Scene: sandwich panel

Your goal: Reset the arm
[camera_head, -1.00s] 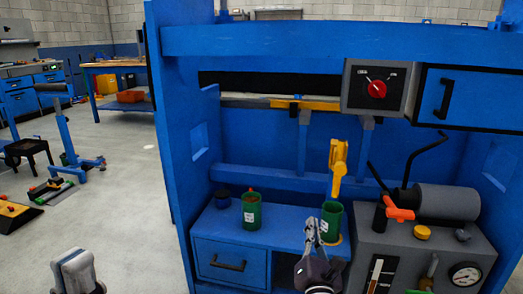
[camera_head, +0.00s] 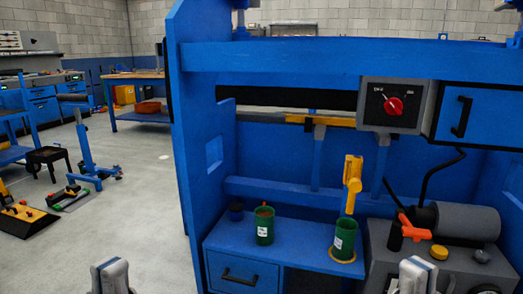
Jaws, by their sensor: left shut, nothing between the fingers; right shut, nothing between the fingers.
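My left gripper (camera_head: 112,275) shows as a grey tip at the bottom edge of the head view, left of the blue cabinet and over the floor. My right gripper (camera_head: 412,276) shows as a similar grey tip at the bottom edge, in front of the grey machine. Both are shut and empty, and most of each is below the picture. Both appear close to the camera and apart from the things on the bench.
A yellow tool (camera_head: 352,180) stands above the right can. The grey machine (camera_head: 465,262) stands at right.

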